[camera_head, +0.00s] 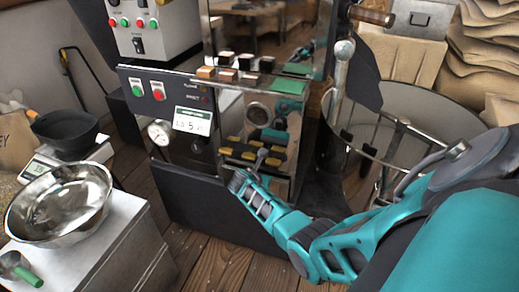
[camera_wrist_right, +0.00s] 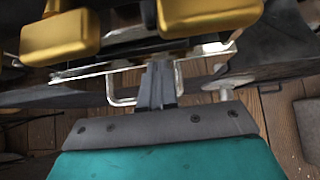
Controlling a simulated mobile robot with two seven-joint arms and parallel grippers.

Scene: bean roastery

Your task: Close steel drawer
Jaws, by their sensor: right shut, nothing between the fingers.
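The steel drawer (camera_head: 285,187) appears to be the bright metal unit low in the front of the roasting machine, partly hidden by my right gripper. How far it stands out is hard to tell. My right gripper (camera_head: 241,179) is at its front, with the arm coming in from the right. In the right wrist view the fingers (camera_wrist_right: 158,75) are shut and empty, beside a bent steel handle (camera_wrist_right: 112,92) below a thin metal edge. Whether they touch it is unclear. My left gripper is not in view.
Yellow-gold blocks (camera_wrist_right: 208,14) sit just above the fingers. The machine's control panel (camera_head: 172,92) and gauge (camera_head: 159,132) are left of the drawer. A steel bowl (camera_head: 60,203) stands on a white-topped cabinet at left. A round bin (camera_head: 420,105) is at right. Some wood floor in front is clear.

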